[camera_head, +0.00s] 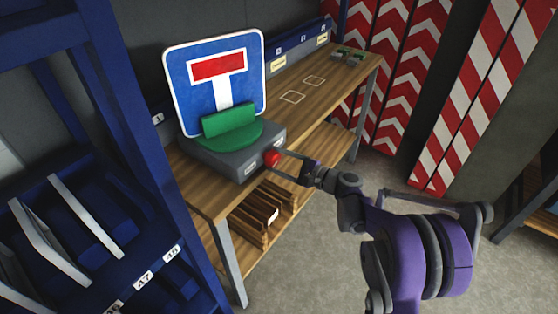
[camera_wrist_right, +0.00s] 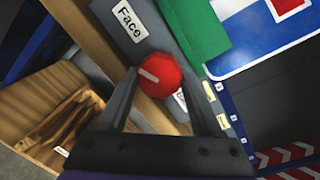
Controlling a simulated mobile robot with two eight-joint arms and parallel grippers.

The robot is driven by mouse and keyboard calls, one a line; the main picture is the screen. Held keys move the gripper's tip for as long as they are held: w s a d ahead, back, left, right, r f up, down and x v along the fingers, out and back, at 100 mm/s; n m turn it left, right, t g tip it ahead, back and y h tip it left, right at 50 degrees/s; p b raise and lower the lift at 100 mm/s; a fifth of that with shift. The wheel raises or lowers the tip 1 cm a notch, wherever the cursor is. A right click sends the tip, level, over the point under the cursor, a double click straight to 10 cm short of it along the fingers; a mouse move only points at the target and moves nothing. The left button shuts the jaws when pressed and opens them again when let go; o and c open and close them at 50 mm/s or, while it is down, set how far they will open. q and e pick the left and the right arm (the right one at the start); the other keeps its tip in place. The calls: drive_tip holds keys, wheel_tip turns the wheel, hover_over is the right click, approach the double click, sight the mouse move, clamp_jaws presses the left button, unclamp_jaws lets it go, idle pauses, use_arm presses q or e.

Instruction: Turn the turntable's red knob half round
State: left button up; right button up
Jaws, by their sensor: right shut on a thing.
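The turntable is a grey box (camera_head: 228,160) on the wooden bench, with a green round plate and green holder (camera_head: 229,120) on top. A blue dead-end sign (camera_head: 217,78) with a red bar and white stem stands upright in the holder. The red knob (camera_head: 271,157) is on the box's front face, between small white labels; one reads "Face" in the right wrist view. My right gripper (camera_head: 279,163) is shut on the knob, one finger on each side. In the right wrist view the knob (camera_wrist_right: 159,76) shows a pale pointer line. My left gripper is not in view.
The wooden bench (camera_head: 325,97) has two pale outlined squares and a small item (camera_head: 347,56) at its far end. A blue rack (camera_head: 85,200) stands close on the left. Red-and-white chevron boards (camera_head: 400,70) lean behind. Grey floor is open at right.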

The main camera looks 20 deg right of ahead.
drive_tip(key=n+h, duration=0.1)
drive_tip(key=n, duration=0.5)
drive_tip(key=shift+r+p, duration=0.1)
drive_tip(key=shift+p, duration=0.2)
drive_tip(key=n, duration=0.5)
drive_tip(key=shift+s+a+n+t+p, duration=0.1)
drive_tip(key=shift+n+t+p, duration=0.2)
drive_tip(key=shift+n, duration=0.1)
drive_tip(key=shift+h, duration=0.3)
drive_tip(key=o, duration=1.4)
drive_tip(key=shift+c, duration=0.2)
drive_tip(key=f+v, duration=0.1)
drive_tip(key=v, duration=0.9)
drive_tip(key=shift+s+d+r, duration=0.25)
drive_tip(key=shift+s+r, duration=0.1)
drive_tip(key=shift+r, duration=0.1)
